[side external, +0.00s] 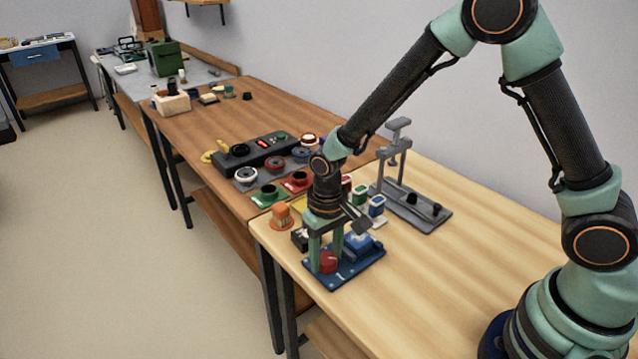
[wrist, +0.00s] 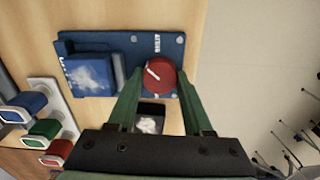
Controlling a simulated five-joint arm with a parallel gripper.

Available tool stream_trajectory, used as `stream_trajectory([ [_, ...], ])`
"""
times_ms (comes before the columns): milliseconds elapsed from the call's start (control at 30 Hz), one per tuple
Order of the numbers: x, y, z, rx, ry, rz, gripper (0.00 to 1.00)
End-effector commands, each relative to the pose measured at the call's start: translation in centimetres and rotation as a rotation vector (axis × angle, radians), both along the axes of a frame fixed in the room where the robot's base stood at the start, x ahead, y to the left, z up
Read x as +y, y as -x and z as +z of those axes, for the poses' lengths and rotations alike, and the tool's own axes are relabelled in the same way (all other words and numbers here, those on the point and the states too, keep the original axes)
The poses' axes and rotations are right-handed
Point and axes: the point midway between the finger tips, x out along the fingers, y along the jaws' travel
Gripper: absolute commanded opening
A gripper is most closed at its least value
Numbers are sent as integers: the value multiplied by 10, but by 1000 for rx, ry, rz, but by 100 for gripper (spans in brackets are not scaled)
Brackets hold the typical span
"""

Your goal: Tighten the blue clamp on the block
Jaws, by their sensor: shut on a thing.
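A blue plate (side external: 345,277) lies near the left edge of the light wooden table; it also shows in the wrist view (wrist: 118,40). It carries a blue box-shaped part (wrist: 90,76) with a pale smeared top, at left in the wrist view, and a round red knob (wrist: 160,80) with a white line. I cannot tell which part is the clamp or the block. The red knob also shows in the side view (side external: 327,262). My gripper (side external: 326,258) points down with its green fingers on either side of the knob, shut on it. In the wrist view my gripper (wrist: 158,88) partly covers the plate.
A dark box with white contents (wrist: 150,122) sits beside the plate. An orange piece (side external: 281,217) stands near the table edge. Several small coloured blocks, including a blue one (side external: 377,206), and a grey stand (side external: 425,212) are behind. The table's right side is clear.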

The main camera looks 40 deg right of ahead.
Motion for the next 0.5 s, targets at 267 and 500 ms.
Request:
stream_trajectory([
  [267,0,0,1,1,0,1,58],
  [500,0,0,1,1,0,1,81],
])
